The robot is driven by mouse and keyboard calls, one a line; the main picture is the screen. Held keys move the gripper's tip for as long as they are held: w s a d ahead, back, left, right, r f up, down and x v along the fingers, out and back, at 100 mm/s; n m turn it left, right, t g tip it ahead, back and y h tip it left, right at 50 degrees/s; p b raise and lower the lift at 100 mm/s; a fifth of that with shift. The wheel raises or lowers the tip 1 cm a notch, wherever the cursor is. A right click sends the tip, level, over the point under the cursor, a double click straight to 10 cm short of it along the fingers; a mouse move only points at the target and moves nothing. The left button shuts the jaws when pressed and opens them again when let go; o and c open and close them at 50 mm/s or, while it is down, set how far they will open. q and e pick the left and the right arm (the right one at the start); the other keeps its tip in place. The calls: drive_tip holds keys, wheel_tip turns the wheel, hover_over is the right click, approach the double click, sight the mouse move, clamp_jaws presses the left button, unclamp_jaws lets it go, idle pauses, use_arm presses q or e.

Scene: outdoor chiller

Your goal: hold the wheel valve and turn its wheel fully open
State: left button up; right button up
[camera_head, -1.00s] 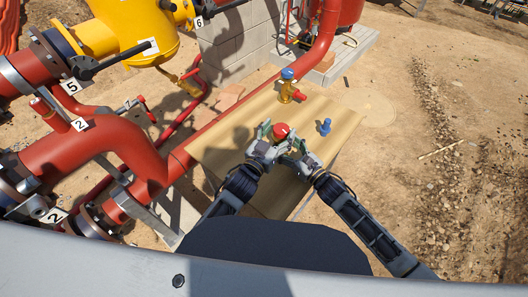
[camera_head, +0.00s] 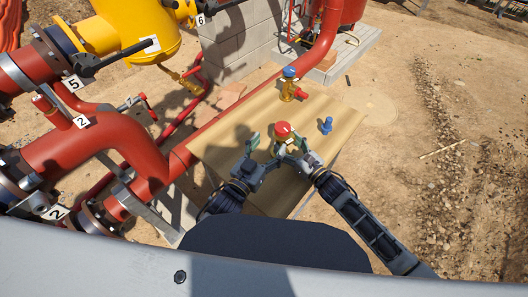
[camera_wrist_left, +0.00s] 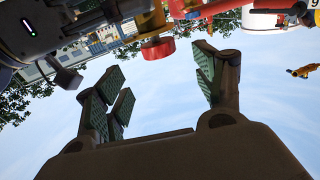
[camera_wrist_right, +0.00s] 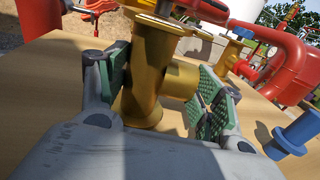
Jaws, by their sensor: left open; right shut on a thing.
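The wheel valve has a brass body (camera_wrist_right: 150,75) and a red wheel (camera_head: 283,130). It is at the middle of the wooden table in the head view. My right gripper (camera_head: 291,149) is shut on the brass body, with a green pad on each side of it in the right wrist view (camera_wrist_right: 165,88). My left gripper (camera_head: 264,149) is open and empty, just left of and nearer than the wheel. In the left wrist view the red wheel (camera_wrist_left: 158,48) lies beyond the open left fingers (camera_wrist_left: 165,95), apart from them.
The wooden table (camera_head: 235,150) also bears a brass fitting with a blue top (camera_head: 289,85) behind the valve and a blue piece (camera_head: 326,126) at right. Large red pipes (camera_head: 90,155) run along the left. The table's left part is clear.

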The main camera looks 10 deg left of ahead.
use_arm(q)
drive_tip(key=shift+v, duration=1.15)
use_arm(e)
drive_tip(key=shift+f, duration=0.1)
drive_tip(key=o, duration=1.6)
drive_tip(key=shift+d, duration=0.1)
drive_tip(key=shift+v, duration=5.95)
use_arm(q)
drive_tip(key=shift+s+d, duration=0.1)
use_arm(e)
drive_tip(key=shift+s+d, duration=0.1)
